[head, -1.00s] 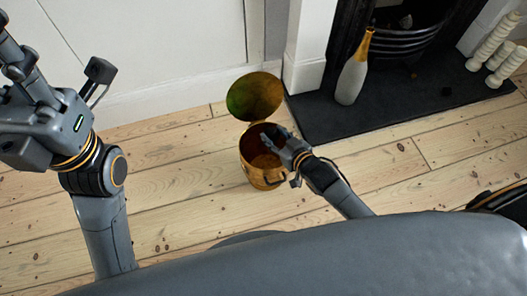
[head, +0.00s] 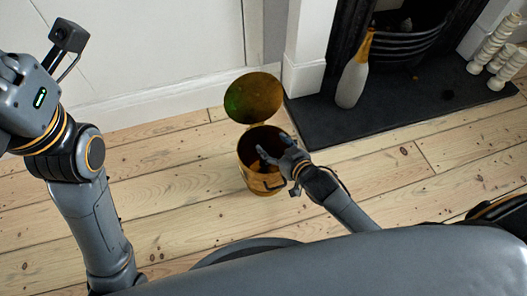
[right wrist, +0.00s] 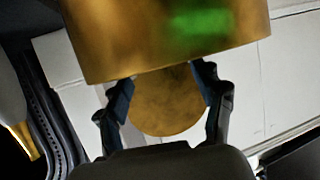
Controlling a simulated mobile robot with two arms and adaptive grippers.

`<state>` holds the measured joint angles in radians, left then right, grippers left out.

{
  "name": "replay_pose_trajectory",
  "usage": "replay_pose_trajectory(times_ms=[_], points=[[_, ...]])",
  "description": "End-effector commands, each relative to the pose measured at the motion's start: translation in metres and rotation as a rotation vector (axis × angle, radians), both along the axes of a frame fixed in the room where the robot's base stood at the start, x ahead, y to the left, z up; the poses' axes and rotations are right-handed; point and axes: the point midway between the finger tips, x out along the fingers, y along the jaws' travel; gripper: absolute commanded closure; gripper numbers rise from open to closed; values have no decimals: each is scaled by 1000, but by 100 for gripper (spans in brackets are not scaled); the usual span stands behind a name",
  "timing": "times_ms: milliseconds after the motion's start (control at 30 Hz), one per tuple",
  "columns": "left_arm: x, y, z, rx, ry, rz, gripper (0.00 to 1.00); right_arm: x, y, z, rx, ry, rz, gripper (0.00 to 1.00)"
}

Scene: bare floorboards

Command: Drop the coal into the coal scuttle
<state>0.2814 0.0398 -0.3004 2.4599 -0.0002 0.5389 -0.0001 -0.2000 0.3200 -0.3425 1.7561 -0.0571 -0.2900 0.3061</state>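The coal scuttle (head: 253,178) is a brass bucket on the floorboards, with its round lid (head: 252,97) standing open behind it. My right gripper (head: 274,146) is over the scuttle's mouth with its fingers spread. The right wrist view shows the same open fingers (right wrist: 165,78) with no coal between them, and brass surfaces beyond. The scuttle's inside is dark, and I cannot tell whether coal lies in it.
The black hearth slab (head: 330,118) is right of the scuttle, before the fireplace. A grey bottle with a gold neck (head: 352,82) stands on it. Pale turned objects (head: 497,50) are at the far right. Bare floorboards (head: 165,190) lie free left of the scuttle.

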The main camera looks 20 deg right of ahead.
Motion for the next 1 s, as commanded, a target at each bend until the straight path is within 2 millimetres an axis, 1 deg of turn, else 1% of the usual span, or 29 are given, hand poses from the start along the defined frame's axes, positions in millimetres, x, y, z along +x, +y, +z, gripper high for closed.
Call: replay_pose_trajectory(times_ms=[167,267,367,700,800,900,1000], points=[[0,0,0,-1,0,0,60,0,0,0,0,1,0,33],[0,0,0,-1,0,0,60,-5,-1,1,0,1,0,33],[0,0,0,-1,0,0,60,-17,-5,6,0,2,0,33],[0,0,0,0,0,0,60,-80,-24,33,0,3,1,33],[0,0,0,0,0,0,60,-93,-28,39,0,3,0,33],[0,0,0,0,0,0,60,-101,-31,43,-1,2,0,33],[0,0,0,0,0,0,60,-106,-32,45,0,1,0,33]])
